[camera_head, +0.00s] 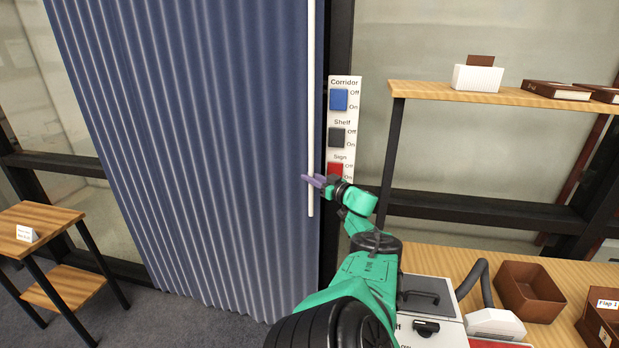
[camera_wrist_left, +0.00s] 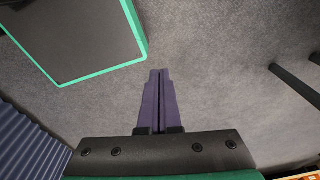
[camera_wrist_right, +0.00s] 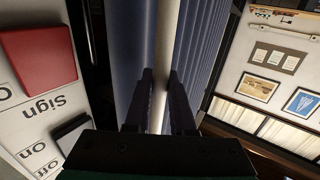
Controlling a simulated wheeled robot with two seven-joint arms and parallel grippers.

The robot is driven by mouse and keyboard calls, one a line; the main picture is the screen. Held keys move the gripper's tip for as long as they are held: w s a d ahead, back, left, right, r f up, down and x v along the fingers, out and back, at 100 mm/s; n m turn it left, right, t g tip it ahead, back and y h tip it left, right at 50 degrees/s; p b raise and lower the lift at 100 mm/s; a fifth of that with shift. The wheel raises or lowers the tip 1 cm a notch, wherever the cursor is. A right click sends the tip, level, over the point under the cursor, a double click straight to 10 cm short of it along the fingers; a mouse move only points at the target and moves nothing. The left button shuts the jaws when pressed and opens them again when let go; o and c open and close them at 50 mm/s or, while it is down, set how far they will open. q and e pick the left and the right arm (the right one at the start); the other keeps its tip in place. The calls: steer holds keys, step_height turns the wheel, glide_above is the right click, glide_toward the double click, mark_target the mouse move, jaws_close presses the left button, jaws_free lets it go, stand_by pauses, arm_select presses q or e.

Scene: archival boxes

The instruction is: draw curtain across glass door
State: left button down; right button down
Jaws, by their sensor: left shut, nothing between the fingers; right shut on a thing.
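A blue pleated curtain (camera_head: 200,150) hangs in front of the dark-framed glass in the head view. A pale vertical rod (camera_head: 311,110) hangs along its right edge. My right gripper (camera_head: 312,181) is at the lower part of the rod. In the right wrist view its fingers (camera_wrist_right: 160,100) are shut on the rod (camera_wrist_right: 166,50), one on each side, with the curtain (camera_wrist_right: 205,40) just behind. My left gripper (camera_wrist_left: 158,85) is shut and empty above the grey carpet, and it is not in the head view. A bit of curtain (camera_wrist_left: 25,140) shows at the left wrist view's left edge.
A switch panel (camera_head: 343,130) with blue, black and red switches stands close right of the rod. A wooden shelf (camera_head: 430,92) and a worktop with boxes (camera_head: 530,290) are at right. A small two-tier table (camera_head: 45,215) stands left of the curtain.

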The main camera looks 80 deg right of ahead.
steer(key=shift+s+f, duration=0.15)
steer(key=shift+f, duration=0.05)
steer(key=c, duration=0.8)
jaws_free()
arm_select(q)
steer(key=shift+s+a, duration=0.15)
steer(key=shift+s, duration=0.6)
arm_select(e)
steer(key=shift+o, duration=0.2)
steer(key=shift+s+r, duration=0.15)
steer(key=shift+s, duration=0.05)
arm_select(q)
step_height(320, 180, up, 4)
steer(key=p, duration=0.4)
steer(key=shift+r, duration=0.15)
arm_select(e)
steer(key=v, duration=1.4)
steer(key=shift+s+a, duration=0.2)
arm_select(q)
steer(key=shift+w, duration=0.1)
